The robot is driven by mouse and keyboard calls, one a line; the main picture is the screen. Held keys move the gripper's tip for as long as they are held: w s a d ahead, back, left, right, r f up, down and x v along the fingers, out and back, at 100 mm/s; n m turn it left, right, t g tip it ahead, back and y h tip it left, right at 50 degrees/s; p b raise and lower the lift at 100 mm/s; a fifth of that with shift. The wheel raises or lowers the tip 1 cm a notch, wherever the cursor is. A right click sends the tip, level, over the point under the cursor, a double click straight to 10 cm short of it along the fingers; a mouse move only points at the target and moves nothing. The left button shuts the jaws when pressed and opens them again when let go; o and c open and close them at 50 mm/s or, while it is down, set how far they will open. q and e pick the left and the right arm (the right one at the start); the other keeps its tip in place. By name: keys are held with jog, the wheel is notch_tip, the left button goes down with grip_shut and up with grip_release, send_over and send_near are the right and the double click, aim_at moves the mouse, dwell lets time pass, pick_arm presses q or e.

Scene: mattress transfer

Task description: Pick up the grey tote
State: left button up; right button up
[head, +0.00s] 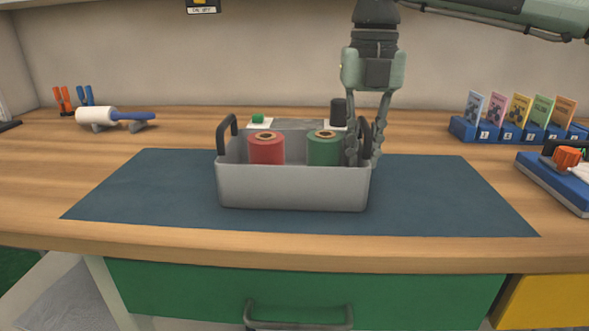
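The grey tote (292,188) stands on the dark blue mat, in the middle of the head view. It has a dark upright handle at each end. A red spool (266,150) and a green spool (325,150) stand inside it. My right gripper (364,158) points down at the tote's right end. One finger is on the inner side and one on the outer side of the right handle (366,133). Contact with the handle is not clear. The left handle (226,135) is free. My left gripper is not in view.
The blue mat (140,190) is bare on both sides of the tote. A white roller with a blue handle (110,116) lies back left. A blue card rack (505,132) and a blue tray (556,186) are at right. Small items stand behind the tote.

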aim_at(363, 123)
grip_shut()
jog(key=shift+r, duration=0.25)
jog(key=shift+r, duration=1.75)
jog(key=shift+a+r, duration=0.25)
jog(key=shift+r, duration=0.05)
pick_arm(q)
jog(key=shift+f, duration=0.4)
pick_arm(e)
jog(key=s+a+r, duration=0.4)
jog(key=a+r, duration=0.2)
jog(key=a, duration=0.4)
jog(key=shift+s+r, duration=0.3)
jog(key=shift+r, duration=0.05)
jog(key=shift+a, duration=0.1)
